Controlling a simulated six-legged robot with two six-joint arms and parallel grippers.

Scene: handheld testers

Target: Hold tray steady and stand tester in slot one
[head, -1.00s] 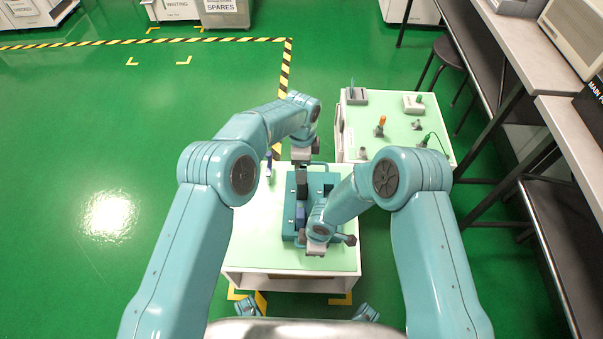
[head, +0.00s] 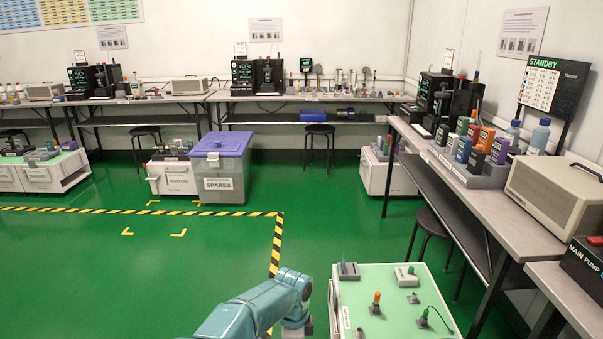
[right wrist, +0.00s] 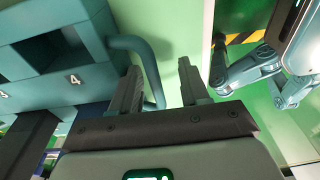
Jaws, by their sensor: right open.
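The teal slotted tray (right wrist: 85,55) fills the upper left of the right wrist view, with a number 4 beside a dark square slot. My right gripper (right wrist: 158,82) is open, its two fingers either side of the tray's bent handle (right wrist: 140,48), with no visible grip on it. A dark block-like shape (right wrist: 25,140) sits low left in that view; I cannot tell if it is the tester. In the head view only my left forearm shows at the bottom edge; its jaws are out of frame. Slot one is not visible.
A pale green-topped cart (head: 390,285) with small fittings stands at the lower middle right in the head view. A bench (head: 450,165) on the right bears coloured testers (head: 485,140) in a rack. A purple-lidded bin (head: 220,165) stands at the back. Green floor is open at left.

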